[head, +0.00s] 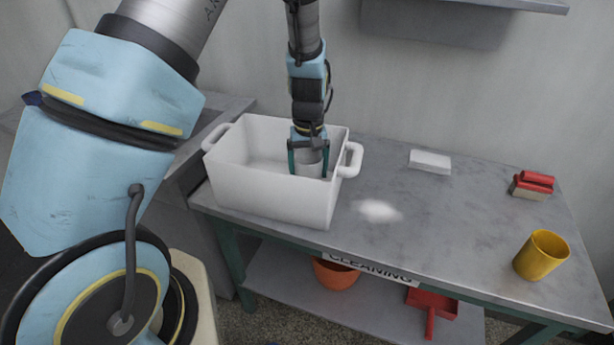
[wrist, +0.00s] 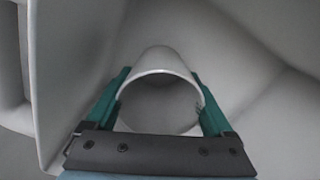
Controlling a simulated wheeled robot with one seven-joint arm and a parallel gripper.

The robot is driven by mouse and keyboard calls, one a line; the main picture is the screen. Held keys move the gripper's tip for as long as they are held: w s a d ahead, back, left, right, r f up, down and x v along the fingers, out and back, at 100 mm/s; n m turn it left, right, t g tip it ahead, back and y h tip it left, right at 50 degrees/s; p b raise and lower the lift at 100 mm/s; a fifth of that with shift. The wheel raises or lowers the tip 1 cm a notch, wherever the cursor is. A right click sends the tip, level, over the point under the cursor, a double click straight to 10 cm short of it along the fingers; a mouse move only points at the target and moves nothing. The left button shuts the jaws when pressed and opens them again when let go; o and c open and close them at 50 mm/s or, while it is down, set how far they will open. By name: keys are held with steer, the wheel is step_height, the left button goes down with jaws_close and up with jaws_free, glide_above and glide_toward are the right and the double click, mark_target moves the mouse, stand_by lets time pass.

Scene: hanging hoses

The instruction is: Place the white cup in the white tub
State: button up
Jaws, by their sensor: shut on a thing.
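The white tub (head: 268,194) stands at the left end of the grey table, with a handle at each end. My gripper (head: 308,168) reaches down into the right part of the tub. It is shut on the white cup (head: 309,158), one teal finger on each side. In the wrist view the cup (wrist: 160,88) sits between the fingers, with its open rim facing the camera and the tub's pale walls (wrist: 75,60) around it. The tub's front wall hides the cup's lower part, so I cannot tell whether it touches the tub floor.
A yellow cup (head: 540,256), a red-backed brush (head: 532,185) and a white block (head: 430,162) are on the table (head: 440,215). A white patch (head: 378,210) lies right of the tub. An orange bucket (head: 336,275) and a red dustpan (head: 432,305) are on the shelf below.

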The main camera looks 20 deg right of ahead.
steer(key=shift+f+p, duration=0.3)
steer(key=shift+f, duration=1.25)
steer(key=shift+f, duration=0.1)
steer(key=o, duration=1.2)
step_height(320, 180, up, 12)
steer(key=b, duration=0.4)
steer(key=shift+n+t, duration=0.8)
steer(key=shift+n, duration=0.1)
steer(key=s+a+r, duration=0.1)
steer(key=a, duration=0.9)
steer(key=s+a+r, duration=0.1)
steer(key=a+r, duration=0.1)
steer(key=a, duration=0.8)
steer(key=s+a+r, duration=0.1)
steer(key=s+a, duration=0.1)
steer(key=a, duration=0.8)
steer(key=shift+a+r, duration=0.25)
steer(key=shift+r, duration=0.15)
